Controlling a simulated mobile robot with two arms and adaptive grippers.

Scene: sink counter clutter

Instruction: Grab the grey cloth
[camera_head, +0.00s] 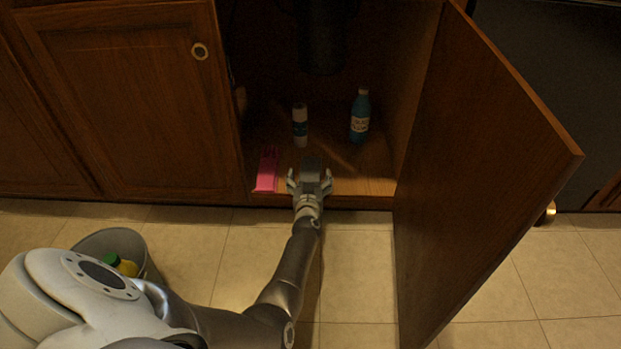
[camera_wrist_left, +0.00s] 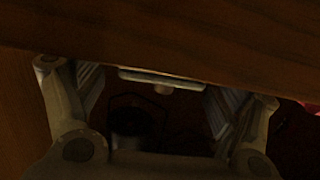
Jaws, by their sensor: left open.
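A small dark grey patch, which looks like the grey cloth (camera_head: 312,164), lies on the cabinet floor near its front edge. It sits between and just beyond the fingers of my left gripper (camera_head: 309,178), which is open at the cabinet's front edge. In the left wrist view the open fingers (camera_wrist_left: 155,90) stand on both sides of a dark gap, with a pale strip between them under a wooden surface. I cannot tell there whether that strip is the cloth. My right gripper is not in view.
A pink item (camera_head: 267,170) lies left of my gripper. A white-and-blue canister (camera_head: 300,126) and a blue bottle (camera_head: 360,116) stand behind. The open cabinet door (camera_head: 480,170) blocks the right side. A bin (camera_head: 150,262) stands on the tiled floor at left.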

